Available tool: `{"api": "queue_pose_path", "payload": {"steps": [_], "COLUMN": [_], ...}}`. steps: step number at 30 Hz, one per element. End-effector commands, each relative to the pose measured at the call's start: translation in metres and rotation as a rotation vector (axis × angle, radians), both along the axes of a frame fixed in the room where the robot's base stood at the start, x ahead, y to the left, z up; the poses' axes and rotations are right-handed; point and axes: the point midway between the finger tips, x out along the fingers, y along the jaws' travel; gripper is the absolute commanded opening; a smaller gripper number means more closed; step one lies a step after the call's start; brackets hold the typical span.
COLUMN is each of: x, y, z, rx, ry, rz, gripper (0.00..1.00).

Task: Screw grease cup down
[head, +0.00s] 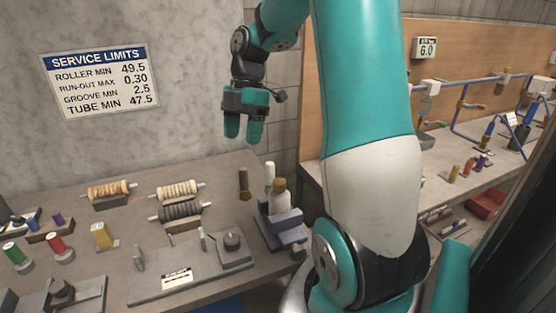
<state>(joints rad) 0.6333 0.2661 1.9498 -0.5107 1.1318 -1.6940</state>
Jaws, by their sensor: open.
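My gripper (243,132) hangs high in front of the grey wall, pointing down. Its two teal fingers are a little apart with nothing between them. It is above the bench (130,205), apart from everything on it. I cannot tell for sure which part is the grease cup. A small cylinder with a brass-coloured top (279,189) stands at a blue-grey block (282,228), below and right of my gripper. My arm hides what lies right of the block.
Several rollers (180,210) rest on cradles at the bench's middle. Coloured spools (57,243) and a yellow block (102,235) are at left. A brown cylinder (244,184) and a white one (269,174) stand near the wall. A second bench with blue tubing (455,85) is at right.

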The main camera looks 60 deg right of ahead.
Motion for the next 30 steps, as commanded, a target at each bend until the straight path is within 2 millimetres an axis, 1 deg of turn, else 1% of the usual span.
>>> {"api": "queue_pose_path", "payload": {"steps": [1, 3, 6, 9, 12, 14, 17, 30], "x": [-0.005, -0.015, -0.028, -0.036, -0.039, -0.040, -0.042, -0.051], "y": [-0.035, -0.070, -0.104, -0.121, -0.124, -0.121, -0.114, -0.076], "z": [0.012, 0.015, 0.016, 0.015, 0.009, 0.003, -0.013, -0.103], "rx": [0.018, 0.042, 0.068, 0.083, 0.090, 0.093, 0.092, 0.093], "ry": [-0.013, -0.036, -0.064, -0.083, -0.091, -0.090, -0.089, -0.086], "rz": [0.047, 0.128, 0.214, 0.263, 0.283, 0.284, 0.286, 0.285], "gripper": [0.60, 0.60, 0.60, 0.60, 0.60, 0.60, 0.60, 0.60]}}
